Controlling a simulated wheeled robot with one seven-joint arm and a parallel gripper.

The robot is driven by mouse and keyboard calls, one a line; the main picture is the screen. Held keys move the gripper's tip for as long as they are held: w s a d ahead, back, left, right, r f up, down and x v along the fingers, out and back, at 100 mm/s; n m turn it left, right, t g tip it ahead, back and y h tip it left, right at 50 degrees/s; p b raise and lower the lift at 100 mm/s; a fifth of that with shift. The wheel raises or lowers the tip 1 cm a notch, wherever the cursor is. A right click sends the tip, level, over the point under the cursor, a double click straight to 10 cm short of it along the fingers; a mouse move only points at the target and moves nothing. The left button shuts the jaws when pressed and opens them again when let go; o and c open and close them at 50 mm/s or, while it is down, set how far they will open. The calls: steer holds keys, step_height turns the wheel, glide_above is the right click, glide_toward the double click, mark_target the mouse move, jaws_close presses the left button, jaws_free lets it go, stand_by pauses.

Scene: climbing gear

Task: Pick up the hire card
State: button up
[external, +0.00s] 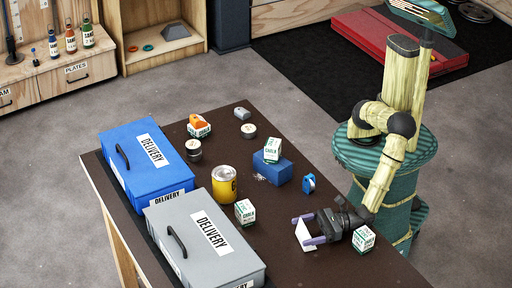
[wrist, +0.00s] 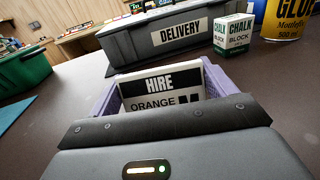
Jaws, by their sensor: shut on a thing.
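The hire card (wrist: 162,92) is a white card with a black band reading HIRE and the word ORANGE below. It stands upright between the purple fingers of my gripper (wrist: 160,95) in the wrist view, with its lower edge hidden by the gripper body. In the external view the white card (external: 305,235) shows between the fingers of my gripper (external: 304,230), low over the front right part of the dark table. My gripper is shut on the card. I cannot tell whether the card touches the table.
A grey delivery box (external: 205,240) and a blue one (external: 147,160) stand on the left of the table (external: 300,268). Chalk boxes (external: 245,212) (external: 363,239) stand either side of my gripper. A yellow glue tin (external: 224,184), blue block (external: 272,168) and blue tape-like item (external: 308,183) stand behind.

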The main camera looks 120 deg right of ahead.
step_height(320, 180, up, 10)
steer(key=shift+f+p, duration=0.15)
steer(key=shift+p, duration=0.45)
